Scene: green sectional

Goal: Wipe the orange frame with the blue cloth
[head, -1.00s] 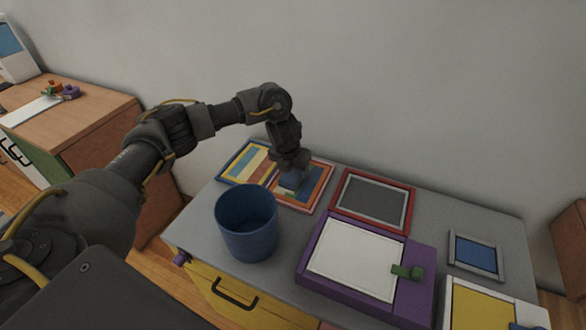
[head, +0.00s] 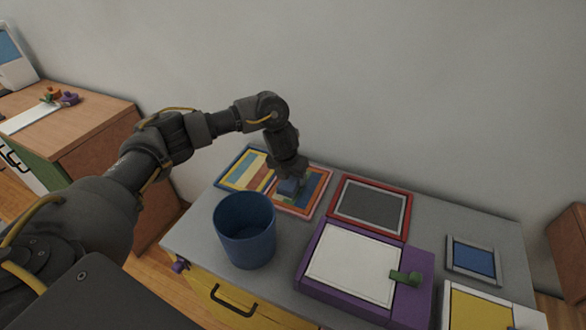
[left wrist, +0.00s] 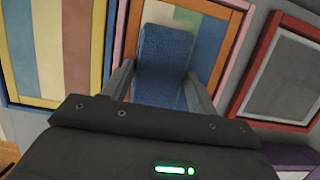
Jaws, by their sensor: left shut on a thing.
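The blue cloth (left wrist: 163,62) is a small blue piece between the fingers of my left gripper (left wrist: 160,85), which is shut on it. In the head view my left gripper (head: 288,178) points down over the orange frame (head: 319,198), with the cloth (head: 288,187) at its tips. The orange frame (left wrist: 227,50) surrounds a picture with colored blocks. The cloth is over the picture area inside the frame; I cannot tell whether it touches the surface. The gripper hides part of the frame. My right gripper is not in view.
A blue-edged striped picture (head: 244,170) lies left of the orange frame, and a red frame (head: 372,208) lies right. A blue bin (head: 246,235) stands in front.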

